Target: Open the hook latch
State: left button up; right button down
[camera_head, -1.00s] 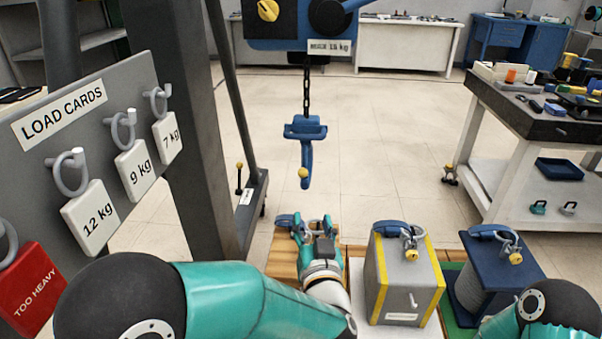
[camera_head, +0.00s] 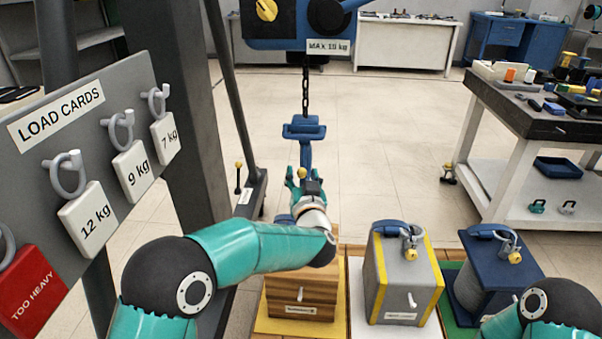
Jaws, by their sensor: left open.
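The blue hook (camera_head: 305,153) hangs on a dark chain from the blue hoist (camera_head: 300,22) in the upper middle of the head view. My left gripper (camera_head: 303,175) is raised at the hook's lower end, with its fingers pointing up and open. The fingers and wrist cover the lower hook and most of its yellow-tipped latch. I cannot tell whether the fingers touch the latch. My right arm shows only in part at the lower right corner, and its gripper is out of view.
Below stand a wooden crate (camera_head: 302,292), a grey block with yellow edges (camera_head: 405,278) and a dark blue spool-like load (camera_head: 490,278). The load card board (camera_head: 75,125) is at the left beside a grey post (camera_head: 185,110). A workbench (camera_head: 535,120) is at the right.

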pick_arm(q)
jog(key=shift+w+a, duration=0.15)
jog(key=shift+w, duration=0.45)
